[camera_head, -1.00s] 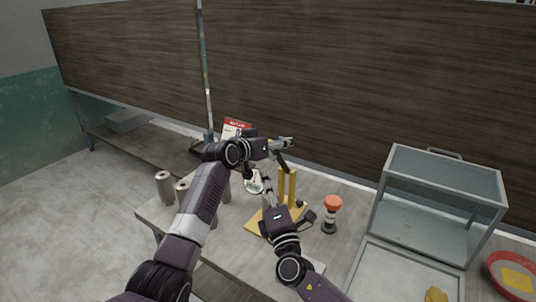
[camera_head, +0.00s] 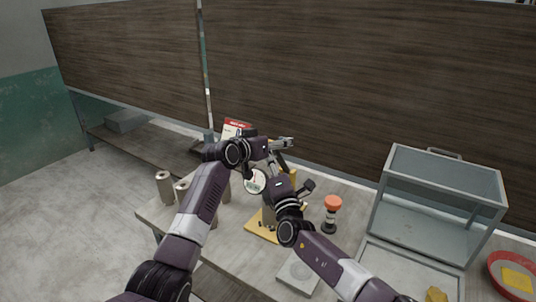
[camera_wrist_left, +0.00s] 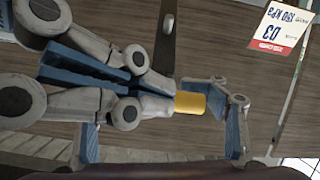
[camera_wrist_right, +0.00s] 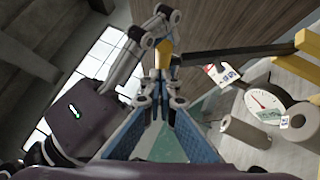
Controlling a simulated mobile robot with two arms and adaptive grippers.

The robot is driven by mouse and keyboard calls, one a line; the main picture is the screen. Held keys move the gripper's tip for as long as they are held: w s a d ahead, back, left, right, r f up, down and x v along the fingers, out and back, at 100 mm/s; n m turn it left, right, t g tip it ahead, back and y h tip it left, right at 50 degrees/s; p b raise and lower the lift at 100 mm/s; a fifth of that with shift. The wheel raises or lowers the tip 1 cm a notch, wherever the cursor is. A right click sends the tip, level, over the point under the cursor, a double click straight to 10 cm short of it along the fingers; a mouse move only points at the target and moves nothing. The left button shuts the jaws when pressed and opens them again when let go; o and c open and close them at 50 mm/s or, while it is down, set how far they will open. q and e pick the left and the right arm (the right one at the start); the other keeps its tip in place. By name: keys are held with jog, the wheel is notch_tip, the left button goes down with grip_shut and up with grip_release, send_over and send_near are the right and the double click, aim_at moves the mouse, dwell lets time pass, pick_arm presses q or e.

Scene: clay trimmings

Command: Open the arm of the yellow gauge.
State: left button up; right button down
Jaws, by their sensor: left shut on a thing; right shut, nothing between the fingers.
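The yellow gauge has a flat yellow base (camera_head: 258,230) on the table and yellow posts (camera_head: 294,178). Its dark arm (camera_wrist_right: 240,53) reaches from the posts to a yellow handle (camera_wrist_left: 190,103). My left gripper (camera_head: 287,143) is above the posts, shut on this handle, which also shows between its fingers in the right wrist view (camera_wrist_right: 163,53). My right gripper (camera_wrist_right: 165,108) is shut and empty, just below and close to the left one. Its closed fingers show beside the handle in the left wrist view (camera_wrist_left: 95,72). In the head view my arms hide its fingertips and part of the gauge.
A round white dial (camera_head: 255,182) and several clay-coloured cylinders (camera_head: 164,187) stand left of the gauge. An orange-topped dark object (camera_head: 332,212) stands to its right. A grey plate (camera_head: 298,272) lies in front. A glass-sided box (camera_head: 440,195) and red bowl (camera_head: 512,277) are farther right.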

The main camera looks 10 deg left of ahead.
pick_arm(q)
jog(key=shift+d+f, duration=0.1)
jog(key=shift+f, duration=0.25)
jog(key=shift+d+f, duration=0.1)
jog(key=shift+d, duration=0.05)
pick_arm(e)
jog(key=shift+w+d+r+m+h, duration=0.45)
jog(key=shift+w+r, duration=0.15)
jog(key=shift+w, duration=0.1)
pick_arm(q)
jog(key=o, duration=1.8)
jog(key=shift+w, duration=0.15)
jog(key=o, duration=0.3)
jog(key=shift+r, duration=0.25)
pick_arm(e)
jog(key=shift+f, duration=0.2)
pick_arm(q)
jog(key=shift+a+r, duration=0.1)
jog(key=shift+a, duration=0.15)
pick_arm(e)
jog(key=shift+s+a, duration=0.1)
jog(key=shift+a, duration=0.1)
